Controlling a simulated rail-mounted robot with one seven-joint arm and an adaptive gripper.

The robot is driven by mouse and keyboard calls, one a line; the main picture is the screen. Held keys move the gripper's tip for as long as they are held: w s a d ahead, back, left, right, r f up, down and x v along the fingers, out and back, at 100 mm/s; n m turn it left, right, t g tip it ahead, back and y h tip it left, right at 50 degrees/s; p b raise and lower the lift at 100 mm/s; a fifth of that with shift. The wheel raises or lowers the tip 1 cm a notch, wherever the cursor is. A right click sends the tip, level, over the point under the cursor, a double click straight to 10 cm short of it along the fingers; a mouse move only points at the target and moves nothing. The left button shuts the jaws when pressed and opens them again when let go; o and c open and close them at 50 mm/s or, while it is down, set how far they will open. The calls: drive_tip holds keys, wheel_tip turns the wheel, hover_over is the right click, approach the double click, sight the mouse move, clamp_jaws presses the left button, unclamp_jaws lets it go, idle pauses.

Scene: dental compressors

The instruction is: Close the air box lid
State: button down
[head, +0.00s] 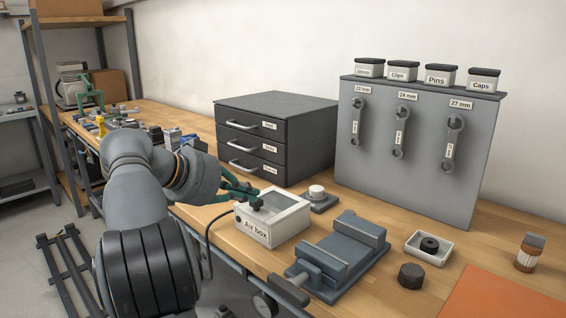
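The air box (257,232) is a white box labelled "Air box", near the front edge of the workbench. Its top has a white frame around a greyish pane, with a dark knob or latch (256,204) at the front left. I cannot tell from this view whether the lid lies fully flat. My gripper (248,193), with green and dark fingers, is at the left rear corner of the box, close to the lid. Its fingertips are small and partly overlap each other, so contact and opening are unclear.
A blue-grey vise (340,258) stands right of the box. A small device with a white knob (317,192) sits behind it. A dark drawer cabinet (275,135) and grey wrench panel (415,150) stand at the back. A cable (209,240) hangs by the box's left side.

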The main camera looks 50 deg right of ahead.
drive_tip(key=a+p, duration=0.1)
drive_tip(key=a, duration=0.8)
drive_tip(key=shift+w+a+r, duration=0.2)
drive_tip(key=shift+w+a, duration=0.05)
drive_tip(key=shift+w, duration=0.05)
drive_tip(key=d+b, duration=0.1)
drive_tip(key=d, duration=0.8)
drive_tip(key=shift+s+f+b, duration=0.25)
drive_tip(key=shift+f+b, duration=0.05)
drive_tip(key=shift+f, duration=0.15)
